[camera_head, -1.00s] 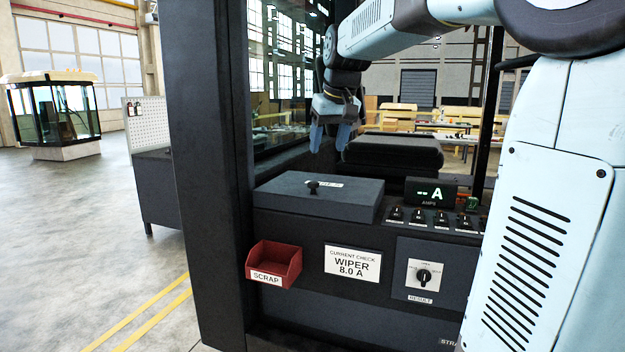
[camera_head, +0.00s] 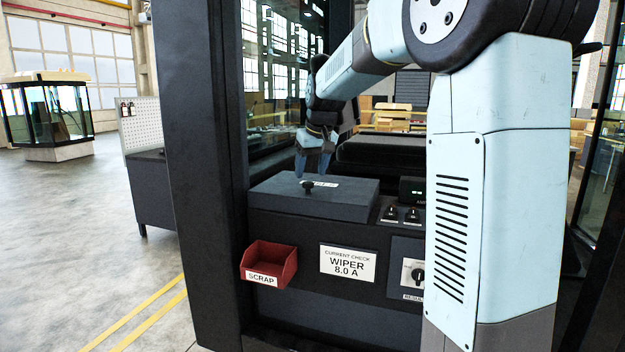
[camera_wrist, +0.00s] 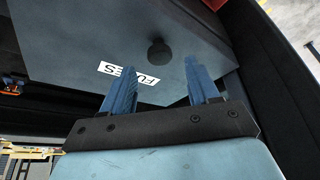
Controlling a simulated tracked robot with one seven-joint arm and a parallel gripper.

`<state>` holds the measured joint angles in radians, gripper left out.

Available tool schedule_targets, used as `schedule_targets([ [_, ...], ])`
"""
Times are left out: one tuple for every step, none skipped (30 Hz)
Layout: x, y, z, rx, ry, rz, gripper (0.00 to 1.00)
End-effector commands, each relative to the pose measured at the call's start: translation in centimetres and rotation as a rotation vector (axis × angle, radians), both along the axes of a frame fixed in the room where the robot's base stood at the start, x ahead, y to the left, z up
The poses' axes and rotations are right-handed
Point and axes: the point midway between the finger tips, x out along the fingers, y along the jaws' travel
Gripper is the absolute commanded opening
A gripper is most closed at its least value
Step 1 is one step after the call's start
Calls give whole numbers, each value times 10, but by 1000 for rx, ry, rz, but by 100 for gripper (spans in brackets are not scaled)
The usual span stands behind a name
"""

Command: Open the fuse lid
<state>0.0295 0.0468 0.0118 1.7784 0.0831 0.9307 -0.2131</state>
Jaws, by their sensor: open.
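The fuse lid (camera_head: 340,200) is a flat dark grey box cover, lying shut on the console. My gripper (camera_head: 313,176) has blue fingers and hangs just above the lid near the knob. In the wrist view my gripper (camera_wrist: 155,80) is open, its two fingers apart and empty. The knob lies beyond the fingertips, roughly between their lines, and appears untouched.
A red SCRAP bin (camera_head: 270,265) hangs on the console front beside a WIPER 8.0 A card (camera_head: 347,263). Switches (camera_head: 401,214) and a result dial (camera_head: 415,273) sit to the right, partly behind my arm. A thick dark post (camera_head: 202,170) stands at the left.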

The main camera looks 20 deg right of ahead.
Motion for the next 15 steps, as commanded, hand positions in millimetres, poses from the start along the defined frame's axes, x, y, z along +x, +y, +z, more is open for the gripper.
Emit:
schedule_targets([
  [3, 1, -8, 0, 4, 0, 60],
  [4, 1, -12, 0, 3, 0, 60],
  [7, 1, -17, 1, 2, 0, 60],
  [8, 1, -20, 0, 3, 0, 60],
  [9, 2, -23, 1, 2, 0, 60],
  [11, 2, -26, 0, 1, 0, 60],
  [11, 2, -29, 0, 1, 0, 60],
  [12, 2, -31, 0, 1, 0, 60],
  [13, 2, -33, 0, 1, 0, 60],
  [13, 2, -34, 0, 2, 0, 60],
  [14, 2, -35, 0, 2, 0, 60],
  [14, 2, -36, 0, 1, 0, 60],
  [15, 2, -37, 0, 1, 0, 60],
  [15, 2, -37, 0, 1, 0, 60],
  [15, 2, -37, 0, 1, 0, 60],
])
